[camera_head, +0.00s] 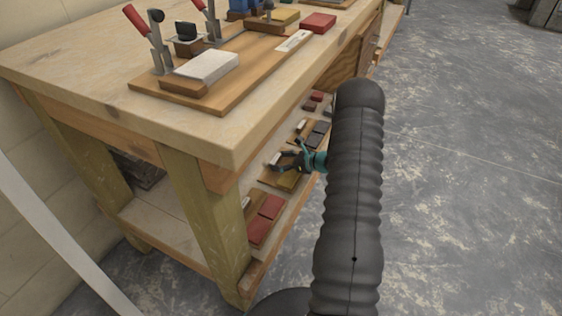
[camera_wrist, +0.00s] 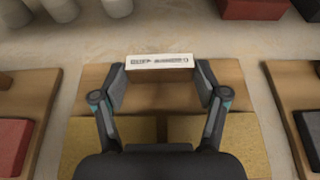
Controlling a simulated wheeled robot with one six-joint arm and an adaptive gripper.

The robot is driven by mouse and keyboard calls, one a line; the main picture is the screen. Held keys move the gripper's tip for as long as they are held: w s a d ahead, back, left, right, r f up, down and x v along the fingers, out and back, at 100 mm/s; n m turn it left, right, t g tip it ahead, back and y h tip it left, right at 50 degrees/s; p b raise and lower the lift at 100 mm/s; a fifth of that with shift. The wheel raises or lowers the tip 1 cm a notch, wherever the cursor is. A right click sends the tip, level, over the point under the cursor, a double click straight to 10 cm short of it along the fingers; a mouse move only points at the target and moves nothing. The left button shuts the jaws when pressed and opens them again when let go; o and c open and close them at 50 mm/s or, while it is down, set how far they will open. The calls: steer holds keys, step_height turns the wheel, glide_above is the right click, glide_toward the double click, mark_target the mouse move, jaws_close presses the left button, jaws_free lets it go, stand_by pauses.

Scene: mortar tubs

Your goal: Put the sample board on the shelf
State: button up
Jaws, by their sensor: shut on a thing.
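The sample board (camera_wrist: 105,78) is a wooden board with two mustard-yellow tiles and a white printed label block (camera_wrist: 160,61) at its far end. In the wrist view my gripper (camera_wrist: 160,78) is shut on the label block, one finger at each end. In the head view my gripper (camera_head: 281,163) reaches in under the tabletop, with the yellow-tiled board (camera_head: 286,182) at the lower shelf (camera_head: 165,230), in line with other boards. My gripper hides part of the board. I cannot tell whether it rests fully on the shelf.
A red-tiled board (camera_head: 264,218) lies nearer on the shelf and a grey-tiled board (camera_head: 318,134) farther along, both close beside mine. The bench top (camera_head: 90,75) hangs above, carrying a board with clamps. A thick leg (camera_head: 205,215) stands at the near corner. The floor at right is clear.

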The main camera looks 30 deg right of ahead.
steer(key=o, duration=1.6)
steer(key=shift+c, duration=0.2)
steer(key=v, duration=1.2)
steer(key=shift+r, duration=0.1)
